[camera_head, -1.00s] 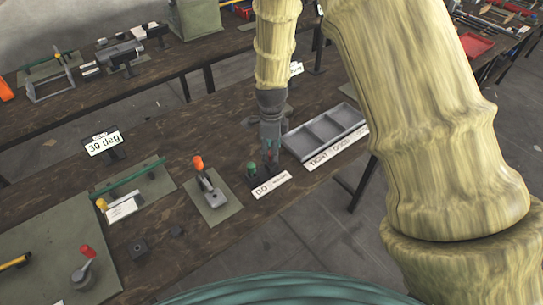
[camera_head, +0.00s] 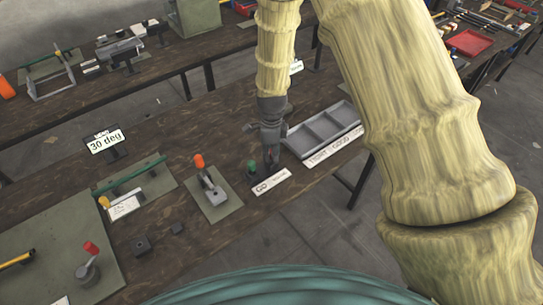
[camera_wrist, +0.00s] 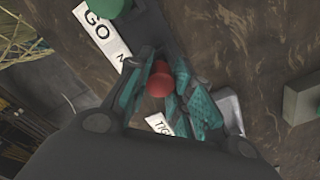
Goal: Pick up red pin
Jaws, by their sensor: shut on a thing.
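A red pin (camera_wrist: 160,79) with a rounded head sits between my gripper's teal-padded fingers in the wrist view. My gripper (camera_wrist: 166,88) is shut on it. In the head view my gripper (camera_head: 270,158) points down at the gauge block just right of a green knob, and its fingers hide the red pin there. The pin's lower part is hidden, so I cannot tell whether it is clear of the block. The green knob (camera_head: 252,166) stands close to the left of my gripper; it also shows at the top of the wrist view (camera_wrist: 106,5).
A white GO label (camera_head: 271,182) lies in front of the block. A grey divided tray (camera_head: 300,153) stands close to the right. An orange-handled clamp (camera_head: 208,181) stands to the left.

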